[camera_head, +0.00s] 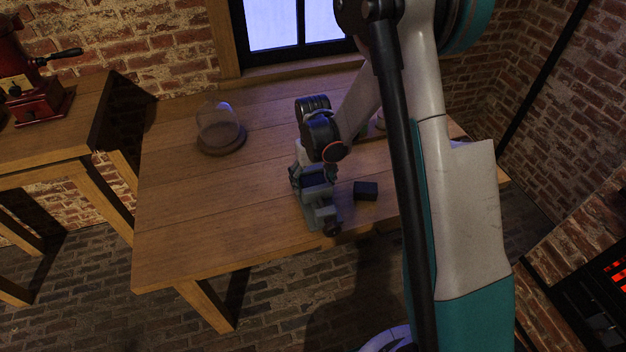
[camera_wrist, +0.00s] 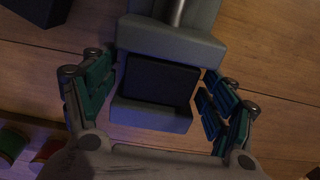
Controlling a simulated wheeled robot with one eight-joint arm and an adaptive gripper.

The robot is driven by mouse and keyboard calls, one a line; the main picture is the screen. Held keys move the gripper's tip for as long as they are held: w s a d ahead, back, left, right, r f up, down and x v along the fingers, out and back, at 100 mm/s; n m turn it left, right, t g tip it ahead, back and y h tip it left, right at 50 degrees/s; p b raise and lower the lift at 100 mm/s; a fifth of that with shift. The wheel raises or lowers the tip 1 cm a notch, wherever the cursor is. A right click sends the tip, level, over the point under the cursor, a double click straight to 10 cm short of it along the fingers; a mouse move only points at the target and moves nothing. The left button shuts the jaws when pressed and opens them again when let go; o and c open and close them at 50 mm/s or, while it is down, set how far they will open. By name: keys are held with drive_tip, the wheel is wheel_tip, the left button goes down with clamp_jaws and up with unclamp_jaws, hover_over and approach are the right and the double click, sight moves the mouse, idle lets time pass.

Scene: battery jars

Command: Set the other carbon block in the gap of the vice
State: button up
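The vice (camera_head: 318,187) stands near the front edge of the wooden table, and its jaws (camera_wrist: 150,115) show in the wrist view. A black carbon block (camera_wrist: 160,80) sits in the gap between the jaws. Another dark carbon block (camera_head: 365,191) lies on the table to the right of the vice. A dark block at the top left corner of the wrist view (camera_wrist: 38,8) looks like the same one. My gripper (camera_wrist: 156,86) is open over the vice, with a finger on each side of the block in the gap and space between. In the head view, the fingers are mostly hidden.
A glass dome on a round base (camera_head: 220,138) stands at the table's left. Green (camera_wrist: 12,143) and red (camera_wrist: 45,150) items show at the wrist view's lower left. A side table with a red grinder (camera_head: 35,100) stands left. The front left tabletop is clear.

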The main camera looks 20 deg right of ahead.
sight(313, 180)
wheel_tip(313, 180, up, 12)
drive_tip(key=r+p, duration=0.1)
drive_tip(key=p, duration=0.4)
drive_tip(key=s+r+t, duration=0.3)
drive_tip(key=s+r, duration=0.7)
drive_tip(key=r, duration=0.4)
drive_tip(key=s+r+t, duration=0.4)
drive_tip(key=s, duration=0.9)
drive_tip(key=shift+r, duration=0.2)
